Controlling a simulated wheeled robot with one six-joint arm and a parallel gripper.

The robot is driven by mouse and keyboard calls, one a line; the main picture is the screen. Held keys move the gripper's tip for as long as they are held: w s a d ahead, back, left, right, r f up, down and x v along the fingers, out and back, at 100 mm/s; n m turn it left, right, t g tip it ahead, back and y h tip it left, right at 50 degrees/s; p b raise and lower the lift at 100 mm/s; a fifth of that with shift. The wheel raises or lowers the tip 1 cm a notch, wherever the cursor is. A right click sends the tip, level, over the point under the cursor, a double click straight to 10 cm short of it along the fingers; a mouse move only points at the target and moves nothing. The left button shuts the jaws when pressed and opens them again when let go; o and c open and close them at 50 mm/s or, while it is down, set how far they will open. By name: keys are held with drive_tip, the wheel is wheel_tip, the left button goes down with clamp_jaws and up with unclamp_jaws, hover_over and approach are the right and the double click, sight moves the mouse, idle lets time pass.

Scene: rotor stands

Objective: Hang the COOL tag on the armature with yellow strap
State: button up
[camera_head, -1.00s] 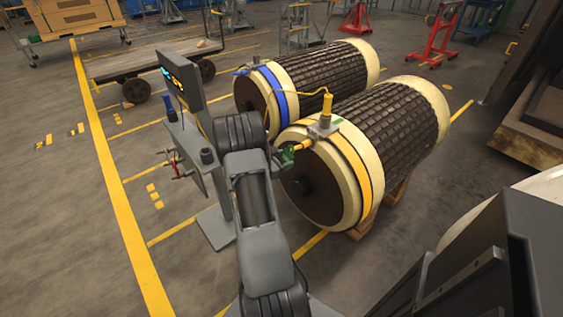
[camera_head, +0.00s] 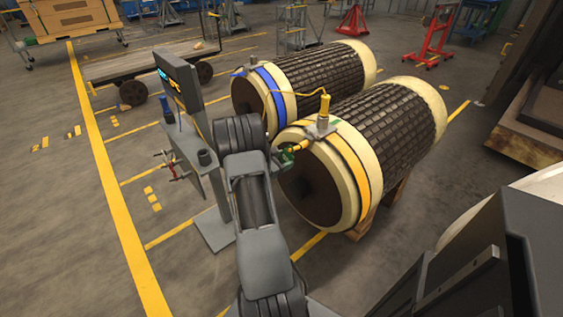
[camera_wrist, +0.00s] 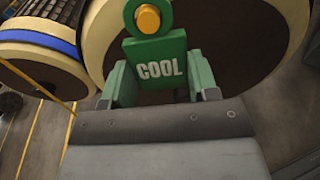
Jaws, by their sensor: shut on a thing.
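The green COOL tag (camera_wrist: 160,70) is upright in the wrist view, its lettering facing the camera. My gripper (camera_wrist: 163,80) is shut on it, with a green finger at each side. The tag's top ring (camera_wrist: 128,14) frames the round orange-yellow end of a peg (camera_wrist: 148,18); I cannot tell whether the ring is around the peg or only in front of it. In the head view the peg (camera_head: 300,144) juts from a bracket on the armature with yellow strap (camera_head: 357,168). The tag is small and partly hidden by my arm there.
The armature with blue strap (camera_head: 284,100) lies just behind and left. A grey stand with a screen (camera_head: 179,84) is close left of my arm. A flat cart (camera_head: 150,62) stands farther back. Open floor lies at the left.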

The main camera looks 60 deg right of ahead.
drive_tip(key=shift+b+x, duration=0.4)
drive_tip(key=shift+x, duration=0.5)
drive_tip(key=shift+f+b, duration=0.25)
drive_tip(key=shift+b, duration=0.05)
idle(0.3)
drive_tip(key=o, duration=1)
drive_tip(key=p+v, duration=0.1)
drive_tip(key=v, duration=0.8)
drive_tip(key=shift+p, duration=0.35)
idle(0.6)
